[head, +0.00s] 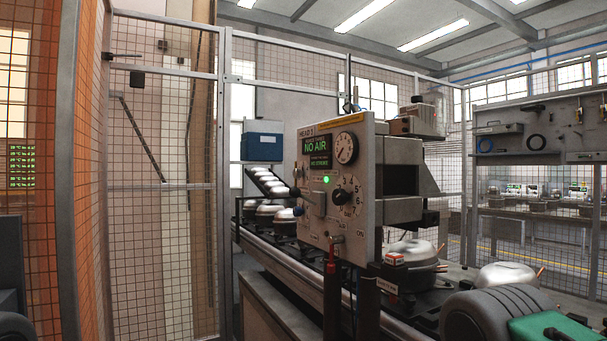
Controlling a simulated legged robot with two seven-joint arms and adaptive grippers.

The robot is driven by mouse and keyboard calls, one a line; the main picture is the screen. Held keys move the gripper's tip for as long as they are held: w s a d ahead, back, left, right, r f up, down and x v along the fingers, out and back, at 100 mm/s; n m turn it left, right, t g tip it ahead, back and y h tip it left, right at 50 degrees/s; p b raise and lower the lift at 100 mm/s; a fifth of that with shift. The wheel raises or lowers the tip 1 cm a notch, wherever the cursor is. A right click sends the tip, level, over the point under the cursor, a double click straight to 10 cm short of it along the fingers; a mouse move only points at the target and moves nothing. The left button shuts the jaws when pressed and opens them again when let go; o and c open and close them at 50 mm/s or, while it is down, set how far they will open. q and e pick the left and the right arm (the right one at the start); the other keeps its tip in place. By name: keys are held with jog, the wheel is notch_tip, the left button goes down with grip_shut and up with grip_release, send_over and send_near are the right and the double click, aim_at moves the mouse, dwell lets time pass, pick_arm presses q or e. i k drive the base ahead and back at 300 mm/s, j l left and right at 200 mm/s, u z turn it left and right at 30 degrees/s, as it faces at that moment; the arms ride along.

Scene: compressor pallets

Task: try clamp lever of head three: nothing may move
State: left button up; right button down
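The test head panel (335,215) stands mid-view above the line, with a label starting "HEAD" whose number is too small to read surely. Its green display (316,147) reads "NO AIR", and a green lamp (326,180) is lit below it. A grey lever (312,197) with a dark knob sticks out at the panel's left; it seems to be the clamp lever. A round gauge (345,148) and a numbered rotary knob (336,197) are at its right. I see no fingers of either gripper, and nothing touches the lever.
Silver-topped compressors (412,250) sit on the conveyor (285,254) beneath and beside the head. A mesh fence (165,220) stands left and behind. A dark ribbed, rounded body with a green block (555,327) fills the lower right corner. A red-handled tool (331,258) hangs before the panel.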

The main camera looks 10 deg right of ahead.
aim_at(295, 192)
jog(key=j+z, duration=0.4)
jog(key=j, duration=0.25)
jog(key=j+z, duration=0.4)
jog(key=j, duration=0.3)
